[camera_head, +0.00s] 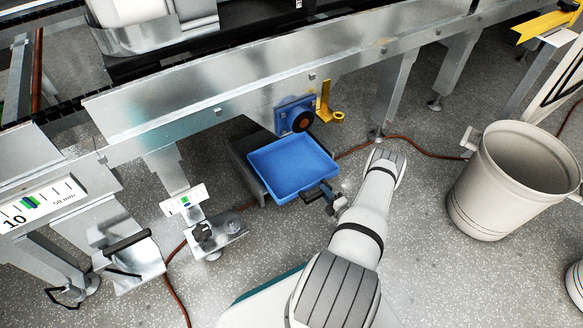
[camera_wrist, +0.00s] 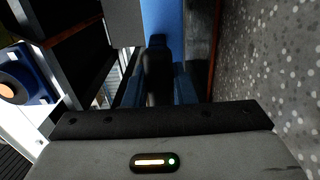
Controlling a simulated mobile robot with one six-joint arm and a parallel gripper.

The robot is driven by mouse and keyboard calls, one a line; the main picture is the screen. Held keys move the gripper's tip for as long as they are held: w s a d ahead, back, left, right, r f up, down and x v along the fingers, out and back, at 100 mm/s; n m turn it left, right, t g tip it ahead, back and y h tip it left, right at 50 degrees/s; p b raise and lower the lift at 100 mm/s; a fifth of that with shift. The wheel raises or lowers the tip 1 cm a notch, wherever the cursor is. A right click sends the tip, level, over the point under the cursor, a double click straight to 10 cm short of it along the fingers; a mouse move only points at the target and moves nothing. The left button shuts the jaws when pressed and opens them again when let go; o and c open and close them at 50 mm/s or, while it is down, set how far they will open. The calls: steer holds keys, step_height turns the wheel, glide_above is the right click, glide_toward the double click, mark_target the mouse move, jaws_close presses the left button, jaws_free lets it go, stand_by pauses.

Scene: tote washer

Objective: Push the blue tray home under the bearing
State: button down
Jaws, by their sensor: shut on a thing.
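The blue tray (camera_head: 290,170) is an open shallow tray at the centre of the head view, on a dark grey base under the conveyor frame. Its blue side also shows at the top of the wrist view (camera_wrist: 163,20). The bearing (camera_head: 302,121) is a blue square housing with a dark round centre, just behind and above the tray's far edge. It shows at the left of the wrist view (camera_wrist: 12,88). My gripper (camera_head: 328,192) is at the tray's near right side, shut on its dark handle (camera_wrist: 157,60). The fingertips are partly hidden.
A yellow bracket (camera_head: 326,104) hangs right of the bearing. A large pale bin (camera_head: 510,185) stands on the right. Metal legs (camera_head: 394,90) carry the frame. A red-brown cable (camera_head: 415,146) runs on the floor. Speckled floor between arm and bin is clear.

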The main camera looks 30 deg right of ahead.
mark_target(310, 179)
steer(key=shift+w, duration=0.15)
steer(key=shift+w+a+b, duration=0.15)
steer(key=shift+w+b, duration=0.85)
steer(key=shift+w, duration=0.8)
steer(key=shift+w+a+b, duration=0.15)
steer(key=shift+w+b, duration=0.8)
steer(key=shift+w, duration=0.85)
steer(key=shift+w+a, duration=0.1)
steer(key=shift+w, duration=1.1)
steer(key=c, duration=1.1)
jaws_free()
steer(key=shift+f, duration=0.15)
